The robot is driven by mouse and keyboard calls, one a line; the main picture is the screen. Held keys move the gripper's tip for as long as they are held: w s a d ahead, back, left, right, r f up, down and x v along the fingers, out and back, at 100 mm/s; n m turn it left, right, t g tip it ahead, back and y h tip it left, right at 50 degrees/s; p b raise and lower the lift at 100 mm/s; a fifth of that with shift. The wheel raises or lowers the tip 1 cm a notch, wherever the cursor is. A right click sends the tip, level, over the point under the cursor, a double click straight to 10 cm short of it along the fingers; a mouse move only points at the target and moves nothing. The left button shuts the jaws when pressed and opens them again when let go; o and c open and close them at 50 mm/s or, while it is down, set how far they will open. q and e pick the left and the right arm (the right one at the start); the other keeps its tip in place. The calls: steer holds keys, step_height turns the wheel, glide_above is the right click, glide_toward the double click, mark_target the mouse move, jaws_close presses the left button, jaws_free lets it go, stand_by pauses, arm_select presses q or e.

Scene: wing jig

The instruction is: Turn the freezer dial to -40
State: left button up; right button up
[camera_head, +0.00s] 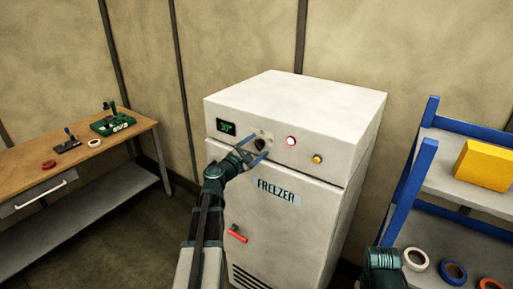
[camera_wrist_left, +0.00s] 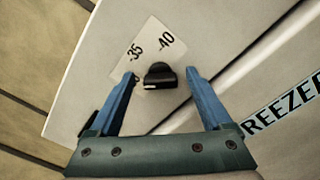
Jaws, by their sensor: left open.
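The freezer (camera_head: 290,215) is a white cabinet with a FREEZER label on its front. Its black dial (camera_head: 261,143) is on the upper front panel, and in the left wrist view the dial (camera_wrist_left: 160,76) sits below a pale label (camera_wrist_left: 147,50) marked -35 and -40. A light mark shows at the dial's lower left edge; I cannot tell which value it points to. My left gripper (camera_head: 254,148) is open in front of the panel. In the left wrist view its blue fingers (camera_wrist_left: 161,76) are on either side of the dial, with gaps visible. My right gripper's fingers are not in view.
A green display (camera_head: 227,127), a red light (camera_head: 291,141) and a yellow button (camera_head: 317,159) share the panel. A red handle (camera_head: 237,235) is lower down. A workbench (camera_head: 30,175) stands left; a blue-framed shelf (camera_head: 425,184) stands right.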

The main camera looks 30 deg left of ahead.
arm_select(q)
jaws_close()
stand_by(0.5)
steer(key=shift+m, duration=0.4)
steer(key=m, duration=0.3)
steer(key=shift+d+f+m, duration=0.1)
steer(key=shift+d+m, duration=0.05)
steer(key=shift+m, duration=0.25)
steer(key=m, duration=0.4)
steer(key=shift+f, duration=0.1)
steer(key=m, duration=0.5)
steer(key=shift+f+b, duration=0.1)
steer(key=shift+b, duration=0.25)
steer(key=m, duration=0.4)
steer(key=shift+f, duration=0.1)
steer(key=shift+m, duration=0.4)
